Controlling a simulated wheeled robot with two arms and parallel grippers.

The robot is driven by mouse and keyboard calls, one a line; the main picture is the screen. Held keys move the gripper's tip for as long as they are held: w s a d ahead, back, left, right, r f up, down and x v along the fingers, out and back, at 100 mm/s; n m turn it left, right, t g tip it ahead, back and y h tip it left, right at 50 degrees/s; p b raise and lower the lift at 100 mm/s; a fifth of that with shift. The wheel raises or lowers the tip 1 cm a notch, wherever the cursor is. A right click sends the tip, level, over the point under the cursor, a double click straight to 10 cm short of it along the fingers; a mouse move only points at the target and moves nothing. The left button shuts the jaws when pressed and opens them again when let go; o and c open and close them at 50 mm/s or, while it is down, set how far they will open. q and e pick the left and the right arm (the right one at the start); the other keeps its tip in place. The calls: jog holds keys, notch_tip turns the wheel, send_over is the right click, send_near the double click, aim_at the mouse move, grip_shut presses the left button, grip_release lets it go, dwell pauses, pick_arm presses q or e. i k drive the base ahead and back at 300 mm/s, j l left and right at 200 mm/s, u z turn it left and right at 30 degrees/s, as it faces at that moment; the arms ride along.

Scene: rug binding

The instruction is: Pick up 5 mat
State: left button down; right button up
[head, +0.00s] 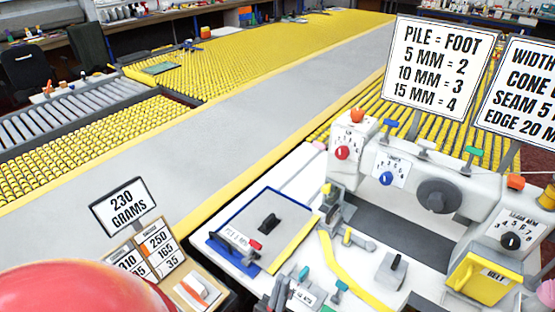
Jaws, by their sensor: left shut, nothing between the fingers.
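A flat grey mat (290,221) with blue and yellow edges lies on the white worktop in the lower middle. A dark knob-like piece sits on top of it. A small tag (238,241) at its front left is too small to read surely. My left gripper (80,287) shows only as a big red rounded shape at the bottom left, close to the camera and apart from the mat. Its fingertips cannot be made out. I see nothing held. My right gripper is not in view.
A white sewing machine (437,200) with dials stands right of the mat. A pile sign (432,68) stands behind it. A card box (150,250) with a 230 grams sign (124,207) stands left of the mat. A grey belt (235,105) and yellow rollers (250,52) lie beyond.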

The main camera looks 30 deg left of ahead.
aim_at(278, 224)
jog(key=u, duration=1.05)
jog(key=k+z, duration=0.1)
